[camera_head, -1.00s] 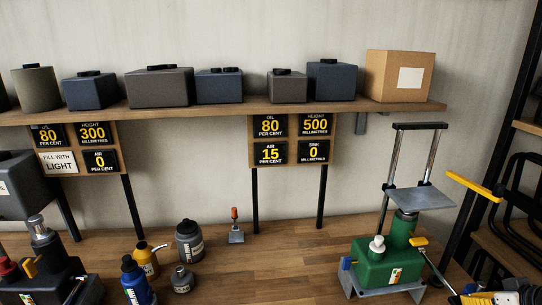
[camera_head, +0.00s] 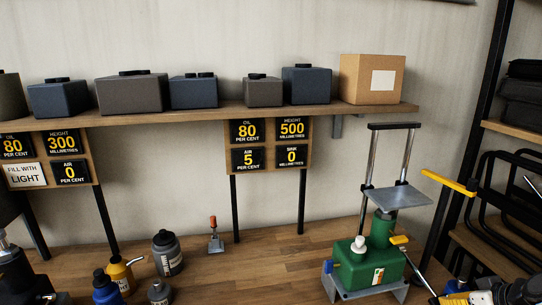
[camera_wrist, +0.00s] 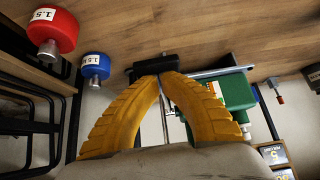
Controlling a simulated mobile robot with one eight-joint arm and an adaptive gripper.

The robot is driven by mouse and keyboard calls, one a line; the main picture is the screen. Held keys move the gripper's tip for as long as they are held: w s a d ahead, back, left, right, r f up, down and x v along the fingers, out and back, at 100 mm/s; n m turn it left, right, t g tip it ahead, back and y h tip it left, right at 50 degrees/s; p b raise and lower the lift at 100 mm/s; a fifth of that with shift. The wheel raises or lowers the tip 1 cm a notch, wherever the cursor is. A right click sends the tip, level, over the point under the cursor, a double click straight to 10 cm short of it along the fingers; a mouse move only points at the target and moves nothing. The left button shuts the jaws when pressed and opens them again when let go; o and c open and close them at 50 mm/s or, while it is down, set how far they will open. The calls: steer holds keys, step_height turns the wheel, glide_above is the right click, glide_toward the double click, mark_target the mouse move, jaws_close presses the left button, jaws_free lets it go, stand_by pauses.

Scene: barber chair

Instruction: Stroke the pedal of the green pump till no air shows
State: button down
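The green pump (camera_head: 376,270) stands on the bench at the right in the head view, with a grey plate (camera_head: 398,196) and an upright frame above it. A dark rod slopes from its yellow fitting (camera_head: 400,240) toward the lower right. The board's air readout (camera_head: 245,159) shows 5 per cent; its other readouts show oil 80, height 500 and 0. In the wrist view the pump's green body (camera_wrist: 230,92) is partly behind my gripper (camera_wrist: 160,76). Contact is unclear.
Bottles, including a grey one (camera_head: 167,254) and a yellow one (camera_head: 120,274), stand left of the pump. A yellow bar (camera_head: 447,182) juts out at the right near a shelf rack.

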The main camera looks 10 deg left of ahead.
step_height(320, 180, up, 3)
steer(key=shift+s+f+p, duration=0.1)
steer(key=shift+s+p, duration=0.05)
steer(key=shift+p, duration=0.55)
steer(key=shift+f, duration=0.1)
steer(key=f+b, duration=0.6)
steer(key=shift+w+a+f, duration=0.1)
steer(key=shift+w+f, duration=0.1)
steer(key=shift+w, duration=0.15)
steer(key=r+p, duration=0.1)
steer(key=r, duration=0.1)
steer(key=r+p, duration=0.4)
steer(key=shift+s+r, duration=0.3)
steer(key=shift+f, duration=0.25)
